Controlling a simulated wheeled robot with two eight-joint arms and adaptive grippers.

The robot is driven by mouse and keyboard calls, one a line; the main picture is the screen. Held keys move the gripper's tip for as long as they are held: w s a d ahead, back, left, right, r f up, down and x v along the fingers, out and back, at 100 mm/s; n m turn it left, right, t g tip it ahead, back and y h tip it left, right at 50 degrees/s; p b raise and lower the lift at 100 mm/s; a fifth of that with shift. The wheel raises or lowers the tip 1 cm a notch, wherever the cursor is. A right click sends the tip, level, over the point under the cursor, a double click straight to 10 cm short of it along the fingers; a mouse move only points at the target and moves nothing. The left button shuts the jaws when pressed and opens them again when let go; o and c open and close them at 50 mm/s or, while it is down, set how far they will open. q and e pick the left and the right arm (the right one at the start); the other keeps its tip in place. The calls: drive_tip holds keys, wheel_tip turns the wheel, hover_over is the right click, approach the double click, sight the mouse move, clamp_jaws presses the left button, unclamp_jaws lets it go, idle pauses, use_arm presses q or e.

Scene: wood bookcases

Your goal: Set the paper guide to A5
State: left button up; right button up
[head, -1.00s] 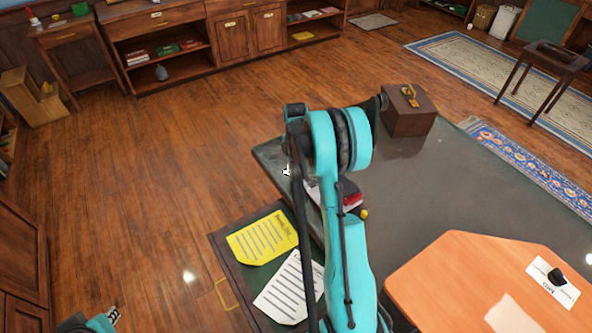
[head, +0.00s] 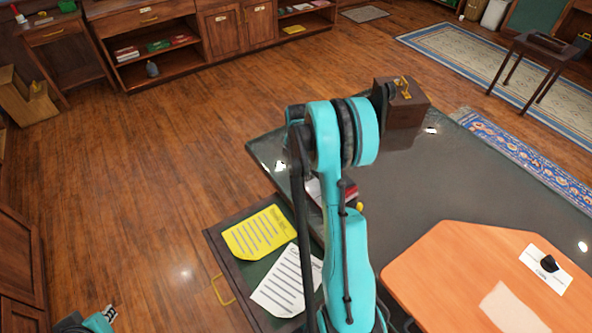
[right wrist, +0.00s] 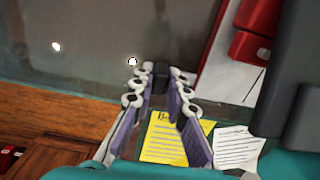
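A red device (head: 351,190) lies on the dark table beside a white sheet (head: 313,190), partly hidden behind my right arm. It shows larger, at top right, in the right wrist view (right wrist: 252,45). I cannot make out a paper guide scale or size marks. My right gripper (right wrist: 158,82) has its purple-padded fingers apart. A small dark block (right wrist: 155,74) shows between or just beyond the tips; I cannot tell whether they touch it. In the head view this gripper is hidden behind the arm. My left gripper (head: 108,313) is at the bottom left, small and cut off, away from the table.
An open drawer (head: 240,272) below the table's front edge holds a yellow sheet (head: 257,233) and a white sheet (head: 290,281). A wooden box (head: 403,108) stands at the table's back. An orange board (head: 440,270) lies at right. The table between them is clear.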

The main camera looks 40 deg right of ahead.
drive_tip(key=shift+o, duration=1.2)
wheel_tip(320, 180, up, 12)
